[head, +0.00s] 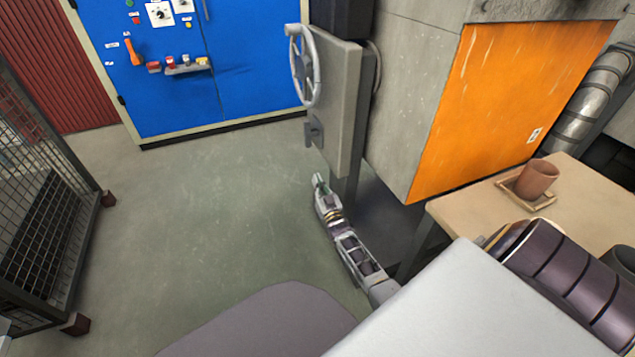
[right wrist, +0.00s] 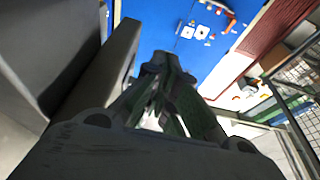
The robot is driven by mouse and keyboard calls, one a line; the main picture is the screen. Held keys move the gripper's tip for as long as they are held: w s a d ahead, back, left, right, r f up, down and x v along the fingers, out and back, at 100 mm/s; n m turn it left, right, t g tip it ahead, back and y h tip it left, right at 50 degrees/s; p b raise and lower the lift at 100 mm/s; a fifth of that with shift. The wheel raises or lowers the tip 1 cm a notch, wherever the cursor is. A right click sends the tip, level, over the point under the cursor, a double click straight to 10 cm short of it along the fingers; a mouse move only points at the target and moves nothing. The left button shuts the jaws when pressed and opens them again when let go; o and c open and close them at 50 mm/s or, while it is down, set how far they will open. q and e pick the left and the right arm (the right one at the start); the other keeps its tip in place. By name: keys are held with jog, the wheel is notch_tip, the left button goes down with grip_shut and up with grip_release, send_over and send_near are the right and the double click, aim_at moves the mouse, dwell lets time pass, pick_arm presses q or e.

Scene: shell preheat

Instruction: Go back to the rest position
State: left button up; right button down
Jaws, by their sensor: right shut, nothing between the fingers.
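My right gripper (head: 319,181) is shut and empty. In the head view it is at the far end of my right arm, just below the open furnace door (head: 340,105) with its handwheel (head: 303,66). In the right wrist view the closed fingers (right wrist: 160,68) point toward the blue cabinet (right wrist: 190,32), with a grey door-like panel (right wrist: 100,75) close on their left. Whether the gripper touches the door cannot be told. My left gripper is in neither view.
The furnace with an orange side panel (head: 510,95) stands right of the door. A table (head: 470,213) holds a brown cup (head: 537,178) on a small tray (head: 545,206). A blue cabinet (head: 250,50) is at the back, a mesh cage (head: 50,225) at left. The floor between is clear.

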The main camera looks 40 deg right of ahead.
jog(key=shift+f, duration=0.1)
dwell(0.3)
jog(key=shift+w+f+g, duration=1.1)
jog(key=shift+f+g, duration=2.2)
jog(key=shift+f, duration=0.1)
jog(key=a+r+n+g+y, duration=0.15)
jog(key=a+r+y, duration=0.25)
jog(key=a+r, duration=0.45)
jog(key=s+a+r+n+g+y, duration=0.3)
jog(key=s+a, duration=1.1)
jog(key=a, duration=0.3)
pick_arm(q)
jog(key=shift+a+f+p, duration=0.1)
jog(key=shift+p, duration=0.45)
pick_arm(e)
jog(key=s+a+f+g, duration=0.1)
jog(key=s+a+f, duration=0.1)
jog(key=s, duration=0.5)
jog(key=s+a+f+g, duration=0.2)
jog(key=s+f, duration=0.3)
jog(key=s, duration=0.2)
jog(key=s+a+f+g+y, duration=0.1)
jog(key=s+a+f, duration=0.1)
jog(key=s+f, duration=0.2)
jog(key=s, duration=0.3)
jog(key=shift+f, duration=0.15)
